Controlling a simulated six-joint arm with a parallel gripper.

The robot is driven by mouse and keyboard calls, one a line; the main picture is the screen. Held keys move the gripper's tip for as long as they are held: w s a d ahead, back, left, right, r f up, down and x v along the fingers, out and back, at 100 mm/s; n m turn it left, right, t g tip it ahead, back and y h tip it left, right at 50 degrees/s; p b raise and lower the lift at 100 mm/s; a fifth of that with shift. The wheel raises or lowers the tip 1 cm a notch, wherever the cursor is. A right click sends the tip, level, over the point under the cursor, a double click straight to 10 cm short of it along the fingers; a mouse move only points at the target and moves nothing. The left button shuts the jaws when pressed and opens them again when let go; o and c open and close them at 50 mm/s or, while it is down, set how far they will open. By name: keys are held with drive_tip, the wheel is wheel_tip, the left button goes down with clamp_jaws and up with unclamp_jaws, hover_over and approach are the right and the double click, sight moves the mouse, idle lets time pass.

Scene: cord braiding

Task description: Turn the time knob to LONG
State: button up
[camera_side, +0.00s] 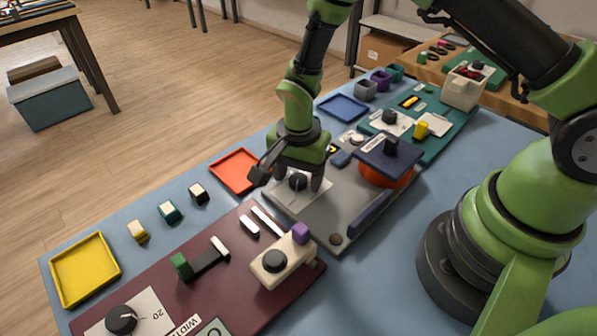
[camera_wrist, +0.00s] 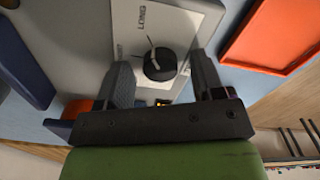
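The time knob (camera_wrist: 160,66) is a round black knob on a white label plate (camera_wrist: 178,22) in the wrist view. The word LONG is printed near the plate's top; a shorter word at its left edge is too small to read surely. A thin pointer line rises from the knob, tilted slightly left, toward the LONG side. My gripper (camera_wrist: 163,78) is open, with one finger on each side of the knob and small gaps between. In the side view my gripper (camera_side: 297,184) points down over the same knob (camera_side: 298,181) on the grey panel (camera_side: 342,205).
An orange tray (camera_side: 236,171) lies left of the panel. A dark blue square plate over an orange round base (camera_side: 386,175) stands close on the right. A maroon panel (camera_side: 225,285) with another knob and sliders is in front; a green panel (camera_side: 440,140) is behind.

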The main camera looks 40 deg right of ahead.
wheel_tip(320, 180, up, 10)
idle(0.7)
wheel_tip(320, 180, up, 6)
hover_over(298, 178)
drive_tip(key=shift+r, duration=0.45)
idle(0.3)
drive_tip(key=s+d+r+n+t+y, duration=0.1)
drive_tip(key=s+d+r+n+t, duration=0.1)
drive_tip(key=s+r, duration=0.4)
drive_tip(key=s+d+r+n+t+y, duration=0.1)
drive_tip(key=s+r+n+t, duration=0.4)
drive_tip(key=s, duration=0.5)
drive_tip(key=shift+s+d+r+n, duration=0.4)
drive_tip(key=shift+d+r+n, duration=0.4)
drive_tip(key=shift+n, duration=0.4)
